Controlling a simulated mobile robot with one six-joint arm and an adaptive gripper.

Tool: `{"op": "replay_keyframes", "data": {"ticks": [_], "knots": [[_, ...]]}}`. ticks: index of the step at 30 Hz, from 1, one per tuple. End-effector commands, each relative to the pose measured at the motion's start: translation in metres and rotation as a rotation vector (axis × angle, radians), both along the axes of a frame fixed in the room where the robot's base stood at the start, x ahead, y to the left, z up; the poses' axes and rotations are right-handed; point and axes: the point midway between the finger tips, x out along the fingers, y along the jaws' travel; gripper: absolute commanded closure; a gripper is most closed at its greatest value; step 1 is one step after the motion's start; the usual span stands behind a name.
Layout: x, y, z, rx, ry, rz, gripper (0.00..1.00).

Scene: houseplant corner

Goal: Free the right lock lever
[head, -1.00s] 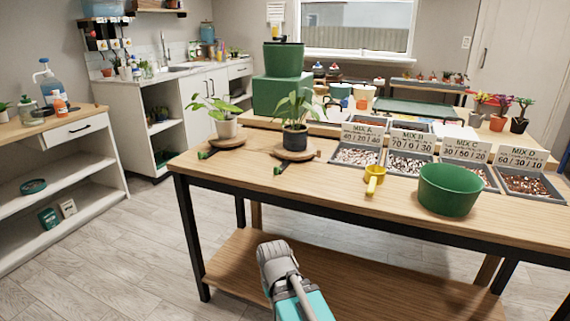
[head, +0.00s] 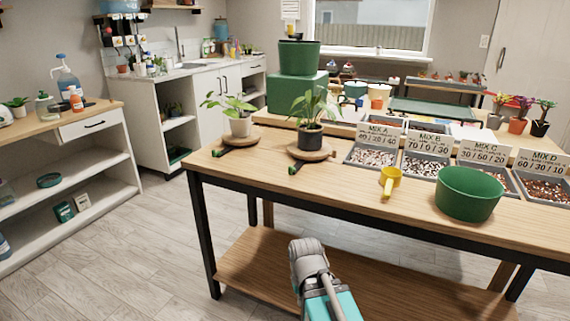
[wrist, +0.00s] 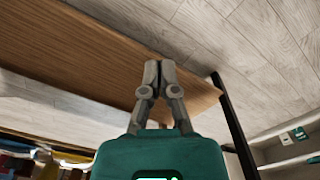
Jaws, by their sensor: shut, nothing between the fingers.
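Two round wooden turntables stand on the potting table, each with a dark lever with a green part at its front left. The right lock lever (head: 295,168) sticks out from under the right turntable (head: 311,152), which holds a plant in a dark pot (head: 311,137). My gripper (wrist: 158,64) is shut and empty in the wrist view, over the wooden lower shelf and floor, away from the levers. The levers do not show in the wrist view.
On the tabletop (head: 345,192) a yellow scoop (head: 389,180) and a green pot (head: 468,193) stand right of the levers, before several labelled mix trays. The lower shelf (head: 262,268) is bare. Floor is free to the left, up to a white shelf unit (head: 75,150).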

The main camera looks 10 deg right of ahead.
Motion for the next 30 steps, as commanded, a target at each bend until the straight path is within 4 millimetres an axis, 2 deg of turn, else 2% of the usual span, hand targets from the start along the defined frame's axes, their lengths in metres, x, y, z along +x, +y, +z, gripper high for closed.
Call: {"op": "replay_keyframes", "data": {"ticks": [8,30], "knots": [[0.003,0.0,0.04,0.0,-0.006,0.0,1.0],[0.014,0.0,0.182,0.0,-0.033,0.0,1.0]]}}
